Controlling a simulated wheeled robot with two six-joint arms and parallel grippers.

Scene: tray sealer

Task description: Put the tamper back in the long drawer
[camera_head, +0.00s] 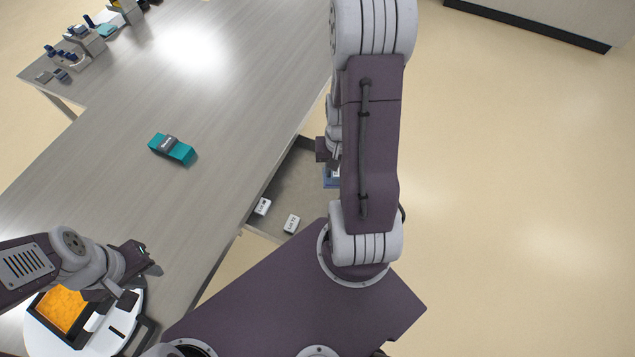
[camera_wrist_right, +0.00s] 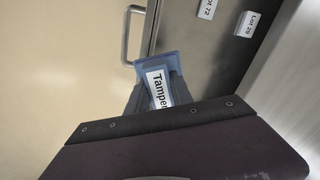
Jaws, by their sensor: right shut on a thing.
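The tamper (camera_wrist_right: 172,75) is a blue piece with a white "Tamper" label, held between the fingers of my right gripper (camera_wrist_right: 158,95). In the head view only a bit of the blue tamper (camera_head: 329,181) shows beside my right arm, which hides most of it. The long drawer (camera_head: 285,188) stands open at the table's side. In the right wrist view the tamper overlaps the drawer's handle-side front (camera_wrist_right: 152,32); its height above it cannot be told. My left gripper (camera_head: 142,280) is open and empty at the lower left, above a tray machine.
Two white blocks, Lot 29 (camera_head: 263,206) and Lot 72 (camera_head: 291,223), lie in the drawer. A drawer handle (camera_wrist_right: 127,35) sticks out. A teal-and-grey item (camera_head: 172,149) lies on the table (camera_head: 225,110). An orange-filled tray (camera_head: 62,308) sits under my left arm.

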